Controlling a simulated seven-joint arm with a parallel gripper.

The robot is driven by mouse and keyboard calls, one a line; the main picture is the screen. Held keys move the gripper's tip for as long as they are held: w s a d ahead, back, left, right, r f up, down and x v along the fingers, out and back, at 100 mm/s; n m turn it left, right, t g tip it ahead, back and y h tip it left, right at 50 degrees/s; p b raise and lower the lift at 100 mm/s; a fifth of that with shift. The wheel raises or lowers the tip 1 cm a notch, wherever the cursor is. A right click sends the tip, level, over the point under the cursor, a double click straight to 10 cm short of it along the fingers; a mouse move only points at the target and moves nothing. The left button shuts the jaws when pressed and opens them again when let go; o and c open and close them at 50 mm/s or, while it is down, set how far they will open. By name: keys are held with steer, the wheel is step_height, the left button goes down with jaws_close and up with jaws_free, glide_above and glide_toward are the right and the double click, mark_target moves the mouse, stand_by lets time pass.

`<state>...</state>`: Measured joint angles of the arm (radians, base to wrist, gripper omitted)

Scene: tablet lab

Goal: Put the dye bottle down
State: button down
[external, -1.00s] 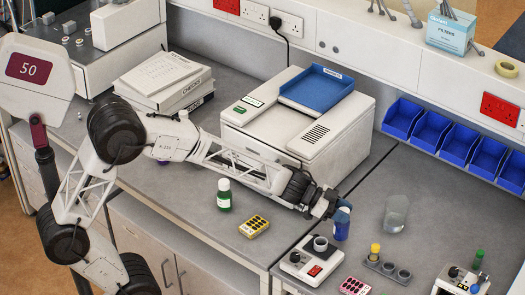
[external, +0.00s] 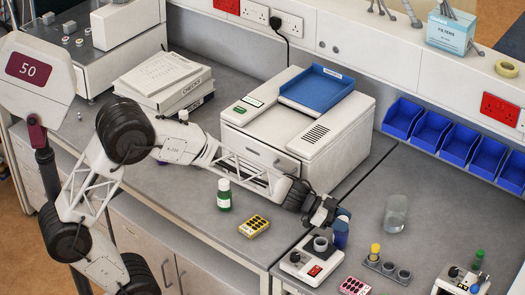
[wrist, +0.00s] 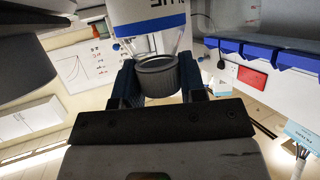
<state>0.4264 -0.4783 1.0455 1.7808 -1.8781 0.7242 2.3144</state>
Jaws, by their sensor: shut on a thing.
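The dye bottle (external: 341,235) shows blue in the external view, at the end of my arm over the right-hand bench. In the wrist view the bottle (wrist: 150,18) has a ribbed dark cap, a clear shoulder, a blue band and a white label with dark print. My gripper (external: 338,214) is shut on it, with one finger on each side of the cap in the wrist view (wrist: 160,82). The bottle looks about upright. I cannot tell whether its base touches the bench.
A white device with a red switch (external: 315,270) stands just left of the bottle. A clear beaker (external: 395,214) stands to the right, and a grey holder with a yellow-capped vial (external: 375,252) nearer the front. A green bottle (external: 224,196) and yellow block (external: 254,226) are on the left bench.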

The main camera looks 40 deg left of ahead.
steer(key=shift+f, duration=0.15)
steer(key=c, duration=0.7)
jaws_free()
steer(key=shift+r, duration=0.2)
steer(key=shift+s+a+r, duration=0.2)
steer(key=shift+a, duration=0.3)
steer(key=v, duration=1)
steer(key=shift+s+a+r, duration=0.15)
steer(key=shift+s+a, duration=0.05)
steer(key=shift+a, duration=0.1)
steer(key=shift+s+a+r, duration=0.1)
